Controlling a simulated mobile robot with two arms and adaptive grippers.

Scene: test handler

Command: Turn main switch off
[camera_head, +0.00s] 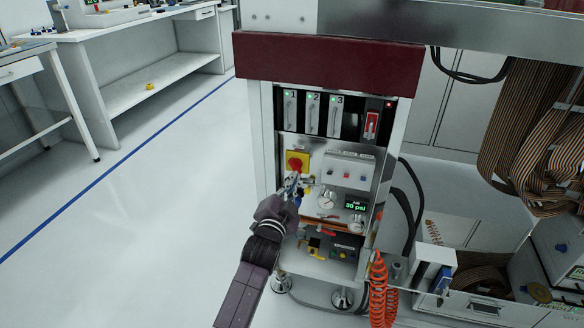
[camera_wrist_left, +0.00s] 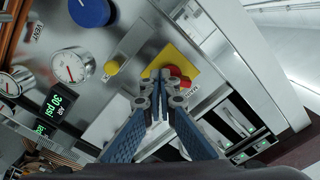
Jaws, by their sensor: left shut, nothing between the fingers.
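The main switch is a red rotary knob (camera_head: 296,163) on a square yellow plate (camera_head: 305,157), at the upper left of the handler's front panel. My left gripper (camera_head: 293,180) is just below the knob in the head view. In the left wrist view my gripper's closed fingertips (camera_wrist_left: 157,78) lie at the edge of the red knob (camera_wrist_left: 180,76) and partly cover the yellow plate (camera_wrist_left: 184,58). I cannot tell whether they touch the knob. The gripper is shut and empty. The knob's exact turn position is hard to make out. My right gripper is not in view.
A white three-button box (camera_head: 348,174) sits right of the switch. Gauges (camera_head: 327,199) and a green "30 psi" display (camera_head: 355,205) are below. An orange coiled hose (camera_head: 378,290) hangs lower right.

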